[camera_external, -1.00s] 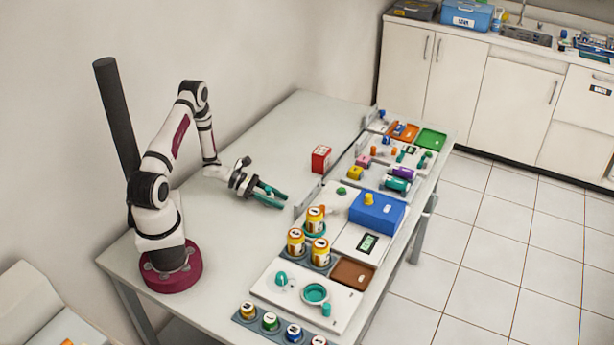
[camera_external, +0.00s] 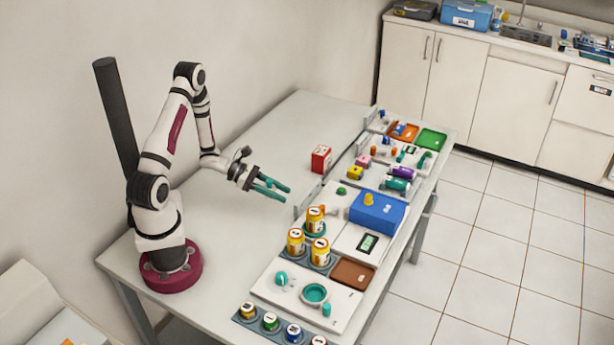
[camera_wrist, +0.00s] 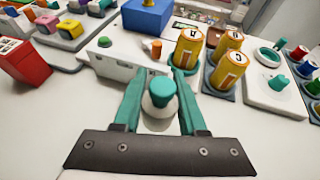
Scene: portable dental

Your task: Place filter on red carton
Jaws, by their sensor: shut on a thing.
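The red carton (camera_external: 321,159) stands upright on the bare tabletop, behind and to the right of my gripper (camera_external: 284,192) in the external view. It also shows at the left edge of the wrist view (camera_wrist: 24,66). In the wrist view, a teal knob on a pale round disc, which looks like the filter (camera_wrist: 160,96), sits between the teal fingers of my gripper (camera_wrist: 158,78). The fingers are shut on it, clear of the table. The filter is too small to make out in the external view.
A low upright plate (camera_wrist: 122,68) lies ahead of the fingers. Yellow jars (camera_external: 296,241), a blue box (camera_external: 377,211) and a white board (camera_external: 313,291) with teal parts stand on the right side.

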